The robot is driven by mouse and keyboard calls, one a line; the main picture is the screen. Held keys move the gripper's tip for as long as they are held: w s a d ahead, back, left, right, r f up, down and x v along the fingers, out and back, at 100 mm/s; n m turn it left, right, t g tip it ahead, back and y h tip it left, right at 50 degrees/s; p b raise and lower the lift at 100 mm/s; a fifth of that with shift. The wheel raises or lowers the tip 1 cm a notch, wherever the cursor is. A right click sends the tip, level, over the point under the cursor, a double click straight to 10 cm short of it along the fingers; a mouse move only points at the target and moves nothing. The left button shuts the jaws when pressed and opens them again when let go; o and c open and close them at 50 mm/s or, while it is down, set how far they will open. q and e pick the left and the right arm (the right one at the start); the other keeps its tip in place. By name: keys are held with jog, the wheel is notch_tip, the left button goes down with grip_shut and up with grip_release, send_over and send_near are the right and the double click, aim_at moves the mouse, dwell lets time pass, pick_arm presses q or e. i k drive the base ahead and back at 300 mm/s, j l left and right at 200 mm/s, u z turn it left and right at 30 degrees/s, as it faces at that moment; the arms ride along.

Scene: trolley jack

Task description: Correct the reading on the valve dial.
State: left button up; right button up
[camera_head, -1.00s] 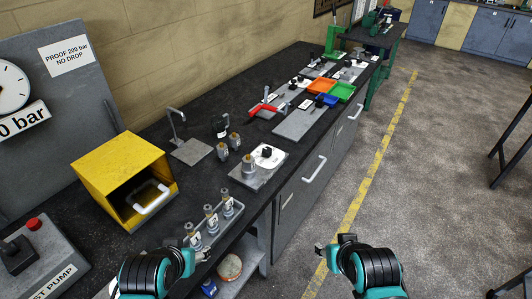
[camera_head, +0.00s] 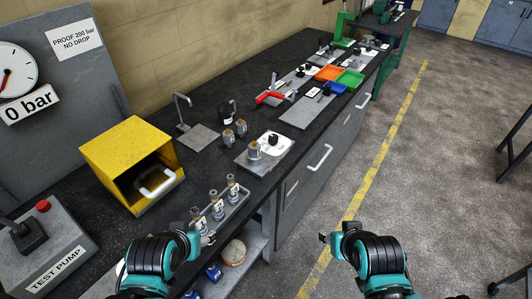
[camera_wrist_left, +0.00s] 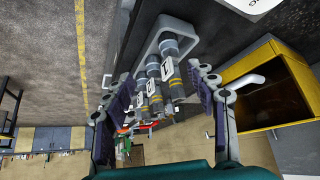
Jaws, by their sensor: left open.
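A white dial plate with a black knob (camera_head: 273,143) lies on a grey block (camera_head: 247,163) on the bench; its reading is too small to read. A brass-topped valve (camera_head: 254,150) stands upright on that block. Three similar valves (camera_head: 217,204) with white tags stand in a grey rack (camera_head: 238,207) nearer me. My left gripper (camera_head: 207,240) is beside the rack's near end, apart from the dial. In the left wrist view it is open (camera_wrist_left: 160,80), with the tagged valves (camera_wrist_left: 155,88) seen between its fingers. My right gripper (camera_head: 330,238) is over the floor, right of the bench; its jaws are unclear.
A wall gauge (camera_head: 12,70) above a "0 bar" sign stands at left, with a test pump (camera_head: 45,250) below. An open yellow box (camera_head: 125,150) is on the bench. Coloured trays (camera_head: 350,78) lie farther back.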

aim_at(274, 139)
jog(key=i+l+u, duration=0.1)
jog(key=u, duration=0.25)
jog(key=i+l+u, duration=0.15)
jog(key=i+u, duration=0.2)
jog(key=i+l+u, duration=0.15)
jog(key=u, duration=0.2)
